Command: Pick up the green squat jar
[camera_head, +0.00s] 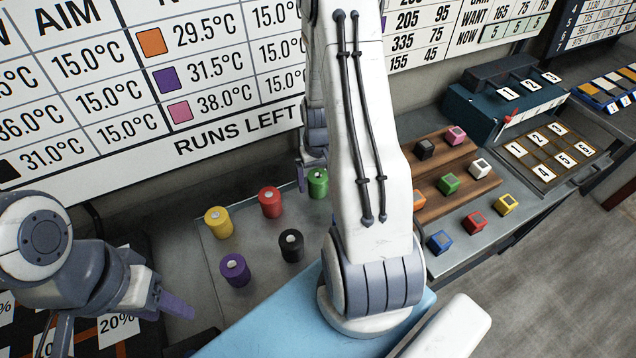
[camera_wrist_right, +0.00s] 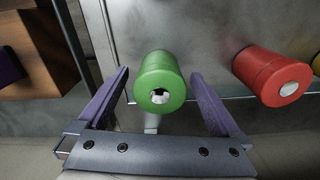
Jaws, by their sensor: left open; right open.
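The green squat jar (camera_head: 318,187) stands on the grey counter, at the right end of the back row of jars and partly hidden by my right arm. In the right wrist view the green jar (camera_wrist_right: 160,72) is upright-looking, with a pale knob on its lid. My right gripper (camera_wrist_right: 160,76) is open, with one purple finger on each side of the jar and visible gaps between. In the head view my right gripper (camera_head: 304,174) is mostly hidden behind my arm. My left gripper (camera_head: 125,318) is open and empty at the lower left.
A red jar (camera_head: 270,202) stands left of the green one and also shows in the right wrist view (camera_wrist_right: 268,75). Yellow (camera_head: 218,222), black (camera_head: 291,246) and purple (camera_head: 235,270) jars stand nearby. A wooden rack (camera_head: 470,187) with coloured cubes is to the right.

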